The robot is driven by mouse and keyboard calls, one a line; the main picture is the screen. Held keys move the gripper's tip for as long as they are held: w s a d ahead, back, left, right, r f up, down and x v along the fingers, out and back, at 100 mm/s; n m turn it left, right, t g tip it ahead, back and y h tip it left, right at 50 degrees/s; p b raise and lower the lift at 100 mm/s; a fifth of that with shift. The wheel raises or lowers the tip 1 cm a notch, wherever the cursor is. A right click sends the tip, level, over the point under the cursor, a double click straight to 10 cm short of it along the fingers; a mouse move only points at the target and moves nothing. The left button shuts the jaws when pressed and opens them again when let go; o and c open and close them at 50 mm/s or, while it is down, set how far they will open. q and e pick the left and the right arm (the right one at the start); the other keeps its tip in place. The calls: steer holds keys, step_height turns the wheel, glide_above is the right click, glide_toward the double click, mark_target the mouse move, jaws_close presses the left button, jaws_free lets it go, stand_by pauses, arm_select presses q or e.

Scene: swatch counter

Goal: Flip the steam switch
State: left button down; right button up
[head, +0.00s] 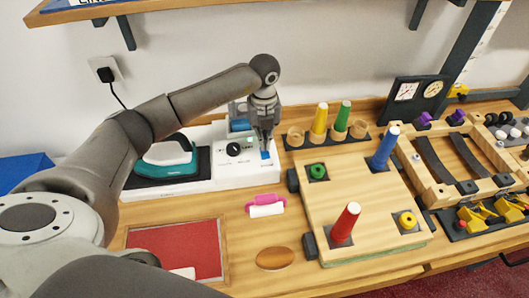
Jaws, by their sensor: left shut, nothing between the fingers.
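The steam switch (265,156) is a small blue lever on the right part of a white station base (215,181). My left gripper (265,147) points down right over the switch, with its fingers shut and empty. The fingertips are at or just above the switch; I cannot tell whether they touch it, or which way it is set. A dark knob (233,149) sits on the base left of the switch. A teal and white iron (168,158) rests on a dark pad at the base's left. My right gripper is not in view.
Right of the base is a wooden board (362,195) with coloured pegs. Behind it stand yellow and green cones (344,115) in a holder. In front lie a pink and white roller (266,206), a brown oval (275,258) and a red mat (175,248).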

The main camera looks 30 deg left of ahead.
arm_select(q)
steer(key=shift+f+b, duration=0.75)
steer(key=shift+f, duration=0.35)
stand_by(0.3)
steer(key=shift+s+r, duration=0.1)
steer(key=shift+r+p, duration=0.75)
steer(key=shift+r, duration=0.1)
steer(key=shift+r+p, duration=1.6)
steer(key=shift+r, duration=1)
